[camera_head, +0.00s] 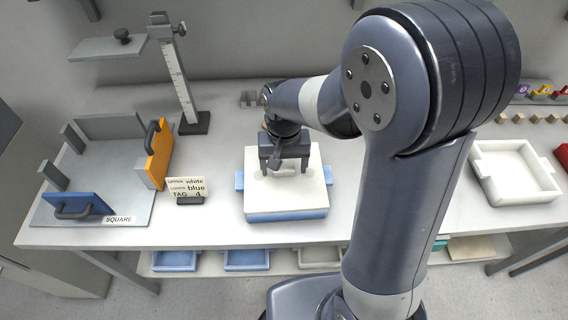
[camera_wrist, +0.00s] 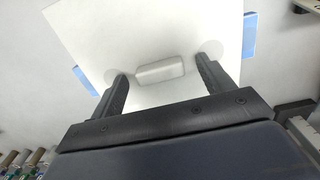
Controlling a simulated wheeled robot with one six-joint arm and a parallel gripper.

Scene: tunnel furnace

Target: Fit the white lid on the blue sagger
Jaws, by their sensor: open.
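The white lid (camera_head: 259,191) lies on top of the blue sagger (camera_head: 287,216) in the middle of the bench. The sagger shows as a blue band below the lid and as tabs at both sides. In the wrist view the lid (camera_wrist: 150,45) fills the middle, with its raised white handle (camera_wrist: 160,71) between my fingers. Blue parts of the sagger (camera_wrist: 249,36) show past the lid's edges. My gripper (camera_head: 286,170) is above the lid, pointing down. Its fingers (camera_wrist: 161,84) are open, one on each side of the handle, with a gap on both sides.
A card (camera_head: 188,187) reading white, blue and TAG 4 stands left of the sagger. Further left is a plate (camera_head: 100,190) with orange (camera_head: 158,153) and blue (camera_head: 78,205) handled blocks. A height gauge (camera_head: 181,85) stands behind. A white tray (camera_head: 513,172) is at right.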

